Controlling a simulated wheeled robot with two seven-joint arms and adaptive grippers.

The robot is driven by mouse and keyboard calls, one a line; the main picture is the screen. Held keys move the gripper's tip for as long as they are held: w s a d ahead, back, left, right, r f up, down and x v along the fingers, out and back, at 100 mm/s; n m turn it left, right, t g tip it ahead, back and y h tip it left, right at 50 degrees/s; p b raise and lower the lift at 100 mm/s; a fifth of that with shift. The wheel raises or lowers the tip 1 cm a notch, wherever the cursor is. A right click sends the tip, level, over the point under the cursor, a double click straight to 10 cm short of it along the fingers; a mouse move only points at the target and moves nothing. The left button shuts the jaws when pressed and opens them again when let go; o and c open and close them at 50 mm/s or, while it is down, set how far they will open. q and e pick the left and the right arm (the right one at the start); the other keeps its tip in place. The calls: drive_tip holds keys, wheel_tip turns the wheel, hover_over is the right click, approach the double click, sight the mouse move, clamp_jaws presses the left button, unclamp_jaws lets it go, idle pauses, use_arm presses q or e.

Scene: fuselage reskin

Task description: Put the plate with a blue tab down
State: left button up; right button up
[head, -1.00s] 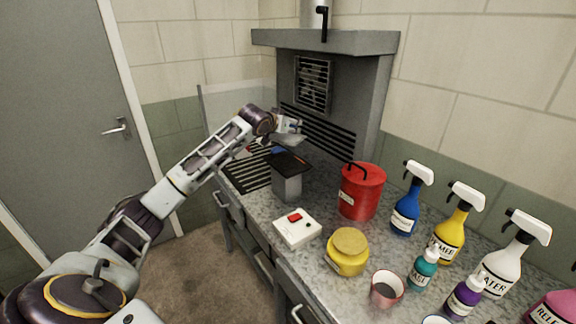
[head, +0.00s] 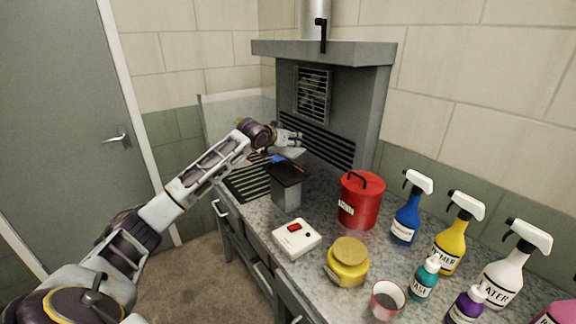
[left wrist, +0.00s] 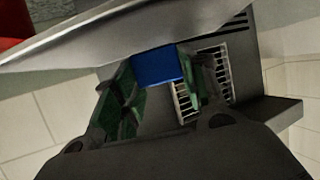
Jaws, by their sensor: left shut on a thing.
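My left gripper (left wrist: 155,85) is shut on the blue tab (left wrist: 155,66) of a grey plate. In the left wrist view the plate (left wrist: 110,35) reaches out beyond the fingertips, tilted across the picture. In the head view my left gripper (head: 292,139) is over the far end of the bench, close to the hood. A blue patch (head: 278,158) shows just below it, beside the dark top (head: 287,174) of a grey block (head: 286,194). I cannot tell whether the plate touches anything. My right gripper is not in view.
A dark slotted grille (head: 247,184) lies at the left of the grey hood (head: 350,105). A white box with a red switch (head: 296,239), a red lidded can (head: 360,203), a yellow jar (head: 347,264) and several spray bottles fill the nearer bench.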

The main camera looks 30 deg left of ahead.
use_arm(q)
wheel_tip(320, 180, down, 5)
drive_tip(key=shift+f, duration=0.1)
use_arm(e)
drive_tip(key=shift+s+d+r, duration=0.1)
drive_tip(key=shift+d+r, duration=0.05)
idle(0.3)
use_arm(q)
drive_tip(key=shift+f, duration=1.8)
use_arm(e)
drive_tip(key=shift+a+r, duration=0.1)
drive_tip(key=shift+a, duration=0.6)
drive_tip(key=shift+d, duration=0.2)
